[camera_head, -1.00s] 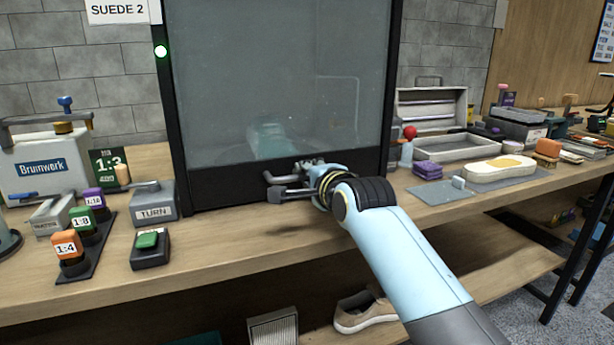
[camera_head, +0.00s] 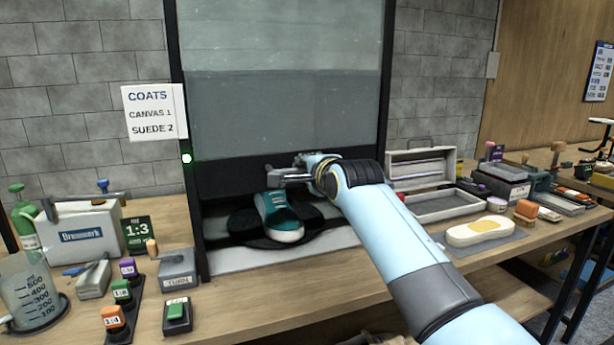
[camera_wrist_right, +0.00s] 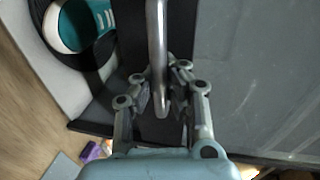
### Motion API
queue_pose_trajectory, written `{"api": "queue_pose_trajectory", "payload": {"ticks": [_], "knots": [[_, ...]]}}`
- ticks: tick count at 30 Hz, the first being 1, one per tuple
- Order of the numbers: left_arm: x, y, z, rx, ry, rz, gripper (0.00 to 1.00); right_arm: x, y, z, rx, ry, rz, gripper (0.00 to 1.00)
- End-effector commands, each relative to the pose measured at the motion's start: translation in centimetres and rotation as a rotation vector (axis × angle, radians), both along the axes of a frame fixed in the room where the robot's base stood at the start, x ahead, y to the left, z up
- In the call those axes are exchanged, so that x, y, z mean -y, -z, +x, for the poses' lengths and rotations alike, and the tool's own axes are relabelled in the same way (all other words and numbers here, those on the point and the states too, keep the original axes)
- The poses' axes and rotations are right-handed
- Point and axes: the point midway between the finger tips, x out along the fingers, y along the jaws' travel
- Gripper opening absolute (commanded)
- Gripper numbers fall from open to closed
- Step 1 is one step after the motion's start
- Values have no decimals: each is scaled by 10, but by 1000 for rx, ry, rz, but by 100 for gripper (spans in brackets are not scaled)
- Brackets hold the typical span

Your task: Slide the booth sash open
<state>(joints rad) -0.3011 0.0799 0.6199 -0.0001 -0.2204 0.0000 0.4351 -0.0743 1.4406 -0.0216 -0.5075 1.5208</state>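The booth sash (camera_head: 285,110) is a grey glass pane in a black frame. It stands partly raised, with an opening below its dark bottom rail (camera_head: 232,181). A bar handle sits on that rail; it shows as a metal bar (camera_wrist_right: 157,45) in the right wrist view. My right gripper (camera_head: 292,174) is at the handle, its fingers (camera_wrist_right: 160,88) closed about the bar. A teal sneaker with a white toe (camera_head: 278,216) lies on a dark round stand inside the booth, and also shows in the right wrist view (camera_wrist_right: 78,24). My left gripper is out of view.
Left of the booth stand a TURN block (camera_head: 177,270), a green button (camera_head: 177,312), coloured ratio bottles (camera_head: 122,290) and a measuring jug (camera_head: 30,290). Right are an open grey case (camera_head: 445,205) and a white sole-shaped block (camera_head: 480,231).

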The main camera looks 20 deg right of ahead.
Motion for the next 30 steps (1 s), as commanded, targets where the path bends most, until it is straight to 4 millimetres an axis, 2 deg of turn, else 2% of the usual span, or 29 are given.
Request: {"api": "queue_pose_trajectory", "payload": {"ticks": [1, 3, 6, 12, 18, 30], "knots": [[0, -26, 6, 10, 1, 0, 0, 0, -29, 0, 3, 0, 1, 0], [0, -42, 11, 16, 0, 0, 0, 0, -46, 0, 3, 0, 1, 0], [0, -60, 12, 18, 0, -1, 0, 0, -68, 0, 3, 0, 0, 0], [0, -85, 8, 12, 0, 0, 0, 0, -97, 0, 2, 0, 0, 0], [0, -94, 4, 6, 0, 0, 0, 0, -109, 0, 2, 0, 0, 0], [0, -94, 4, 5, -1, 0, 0, 0, -109, 0, 1, 0, 0, 0]]}}
